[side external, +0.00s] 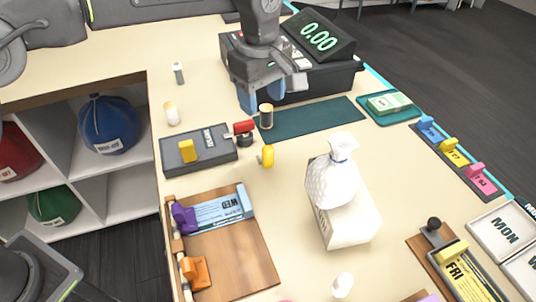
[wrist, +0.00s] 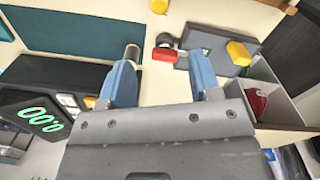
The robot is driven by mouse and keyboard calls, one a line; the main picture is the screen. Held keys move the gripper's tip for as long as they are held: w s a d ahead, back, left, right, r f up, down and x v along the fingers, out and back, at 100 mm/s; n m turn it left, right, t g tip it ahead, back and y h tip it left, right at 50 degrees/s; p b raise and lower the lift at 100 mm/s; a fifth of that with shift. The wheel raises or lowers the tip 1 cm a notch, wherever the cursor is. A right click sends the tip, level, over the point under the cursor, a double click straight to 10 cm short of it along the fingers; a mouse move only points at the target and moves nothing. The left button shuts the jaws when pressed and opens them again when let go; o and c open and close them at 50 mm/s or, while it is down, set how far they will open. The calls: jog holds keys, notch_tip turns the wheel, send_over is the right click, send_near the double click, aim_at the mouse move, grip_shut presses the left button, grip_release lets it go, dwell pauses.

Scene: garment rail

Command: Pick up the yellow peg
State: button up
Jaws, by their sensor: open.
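Several yellow items show, and I cannot tell for sure which is the peg. A small upright yellow piece (side external: 267,156) stands on the bare table in the side view. A yellow block (side external: 187,150) sits on a grey box and also shows in the wrist view (wrist: 238,53). Yellow clips sit on a card at the right edge (side external: 449,145) and on the FRI card (side external: 453,251). My gripper (side external: 262,97) is open and empty, its blue fingers pointing down near the scale. The fingers also show in the wrist view (wrist: 162,78), apart from every yellow item.
A dark cylinder (side external: 266,117) stands close below my gripper. A red-ended piece (side external: 243,127) projects from the grey box (side external: 218,158). A scale with a 0.00 display (side external: 319,37) is behind. A white bag on a box (side external: 346,225) stands at centre right. Bare table lies between them.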

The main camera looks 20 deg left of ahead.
aim_at(268, 148)
jog(key=shift+n, duration=0.3)
jog(key=f, duration=0.3)
jog(key=d+f, duration=0.1)
jog(key=f, duration=0.5)
jog(key=shift+w+d+f, duration=0.1)
jog(key=shift+d+f, duration=0.05)
jog(key=shift+f, duration=0.25)
jog(key=f, duration=0.2)
jog(key=s+f, duration=0.1)
jog(key=f, duration=0.1)
jog(key=shift+d, duration=0.1)
jog(key=shift+f, duration=0.6)
jog(key=shift+w, duration=0.1)
jog(key=shift+c, duration=0.4)
jog(key=c, duration=0.9)
